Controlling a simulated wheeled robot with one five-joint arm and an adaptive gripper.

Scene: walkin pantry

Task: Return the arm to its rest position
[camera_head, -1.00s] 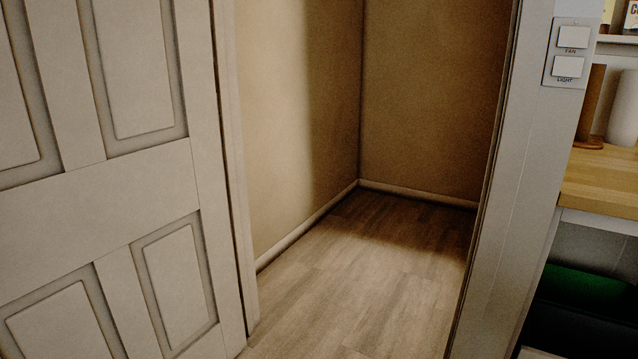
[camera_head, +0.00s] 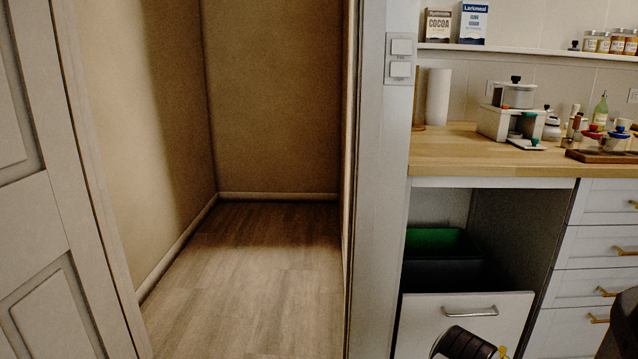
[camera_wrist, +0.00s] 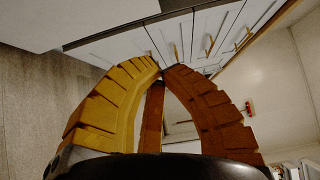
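My gripper (camera_wrist: 161,68) shows in the wrist view with a yellow finger on the left and an orange-brown finger on the right. The two ribbed fingers bow outward and their tips come together, with nothing visible held between them. In the head view, a black ribbed part of my arm and a small yellow bit show at the bottom edge, in front of the pulled-out bin front. The rest of my arm is mostly out of frame.
A pull-out bin front (camera_head: 467,318) stands open below the wooden counter (camera_head: 455,150), with a green-rimmed bin (camera_head: 437,241) behind it. Drawers (camera_head: 608,240) are at right. The counter holds a white appliance (camera_head: 512,110). A doorway with clear floor (camera_head: 255,290) and a panelled door (camera_head: 40,220) are at left.

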